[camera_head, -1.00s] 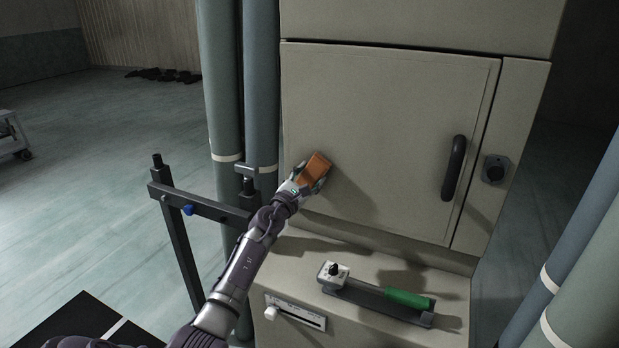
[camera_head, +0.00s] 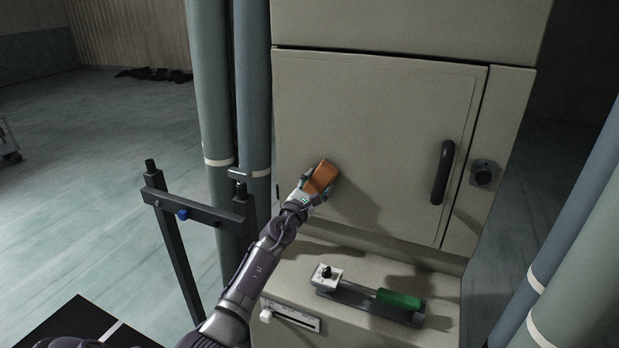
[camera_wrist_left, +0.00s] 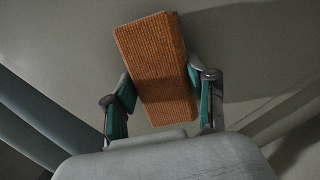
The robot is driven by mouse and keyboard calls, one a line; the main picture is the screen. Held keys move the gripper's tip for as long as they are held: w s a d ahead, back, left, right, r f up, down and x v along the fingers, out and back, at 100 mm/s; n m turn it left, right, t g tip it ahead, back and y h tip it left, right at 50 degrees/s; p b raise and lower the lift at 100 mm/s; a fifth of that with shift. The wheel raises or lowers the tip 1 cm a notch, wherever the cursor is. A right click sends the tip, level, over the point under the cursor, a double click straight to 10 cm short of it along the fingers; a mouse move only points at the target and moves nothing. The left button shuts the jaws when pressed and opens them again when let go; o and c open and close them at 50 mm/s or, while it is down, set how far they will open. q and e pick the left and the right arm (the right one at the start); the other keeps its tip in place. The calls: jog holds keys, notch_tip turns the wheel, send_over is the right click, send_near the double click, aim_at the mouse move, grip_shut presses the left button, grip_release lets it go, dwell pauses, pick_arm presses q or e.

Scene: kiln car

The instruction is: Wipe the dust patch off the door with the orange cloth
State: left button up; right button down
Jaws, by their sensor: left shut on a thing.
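The orange cloth (camera_head: 322,176) is a folded, ribbed block held in my left gripper (camera_head: 311,190), against or very near the lower left part of the grey door (camera_head: 385,120). In the left wrist view the cloth (camera_wrist_left: 158,70) sits between the two fingers of my left gripper (camera_wrist_left: 163,103), which is shut on it. The door has a black handle (camera_head: 442,172) at its right. I cannot make out a dust patch on the door; the cloth and its shadow cover part of the surface. My right gripper is not in view.
A slotted lever plate (camera_head: 290,316) is on the cabinet front. Pipes (camera_head: 252,100) and a black stand (camera_head: 195,208) are at left. A round knob (camera_head: 484,172) is right of the handle.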

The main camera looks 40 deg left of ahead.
aim_at(328, 185)
pick_arm(q)
jog(key=shift+w+d, duration=0.15)
jog(key=shift+d, duration=0.5)
jog(key=shift+w+d+r+p, duration=0.1)
jog(key=shift+w+d+p, duration=0.15)
jog(key=shift+d+p, duration=0.55)
jog(key=shift+w+d+p, duration=0.25)
jog(key=shift+d+p, duration=0.05)
jog(key=shift+d, duration=0.7)
jog(key=shift+w+d+p, duration=0.2)
jog(key=shift+d+p, duration=0.1)
jog(key=shift+d, duration=0.65)
jog(key=shift+d, duration=0.1)
